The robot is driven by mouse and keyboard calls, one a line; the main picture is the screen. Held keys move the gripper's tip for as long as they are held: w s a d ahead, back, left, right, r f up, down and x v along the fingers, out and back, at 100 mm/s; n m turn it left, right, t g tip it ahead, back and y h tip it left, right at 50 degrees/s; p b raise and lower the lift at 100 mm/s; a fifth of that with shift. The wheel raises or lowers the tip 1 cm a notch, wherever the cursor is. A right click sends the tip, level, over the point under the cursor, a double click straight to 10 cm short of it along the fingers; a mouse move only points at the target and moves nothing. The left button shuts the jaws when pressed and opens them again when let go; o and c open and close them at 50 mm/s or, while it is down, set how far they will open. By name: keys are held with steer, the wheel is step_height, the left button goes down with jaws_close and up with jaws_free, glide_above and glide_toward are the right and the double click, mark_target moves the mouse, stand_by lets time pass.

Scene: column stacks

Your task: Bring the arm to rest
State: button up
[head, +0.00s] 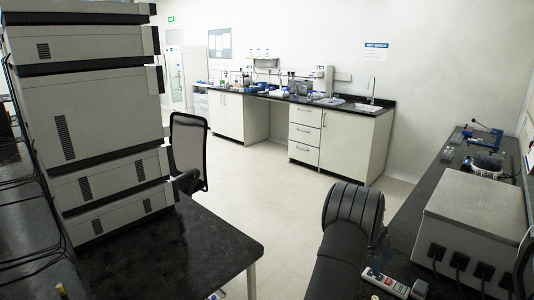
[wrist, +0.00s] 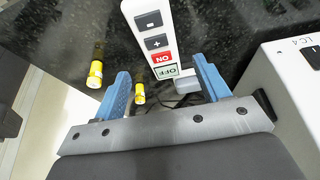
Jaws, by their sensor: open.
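My gripper (wrist: 161,68) shows in the wrist view with its two blue fingers spread apart and nothing held between them. A white control panel (wrist: 146,17) with minus, plus, red ON and OFF buttons shows beyond and between the fingers. I cannot tell whether a finger touches it. In the head view, my dark arm reaches over the right bench, and the panel (head: 385,283) lies beside it at the bottom. The fingers are not clearly visible in the head view.
Two yellow-capped items (wrist: 95,74) (wrist: 139,94) show near the left finger. A white box (wrist: 292,68) stands close at right. In the head view, a grey box with black plugs (head: 465,212) stands on the right bench (head: 408,213).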

mark_target(385, 281)
steer(key=x, duration=0.5)
steer(key=shift+s+f, duration=0.1)
steer(key=shift+f, duration=0.15)
steer(key=shift+d+r, duration=0.1)
steer(key=shift+d, duration=0.05)
steer(key=shift+r, duration=1.75)
steer(key=shift+f, duration=0.1)
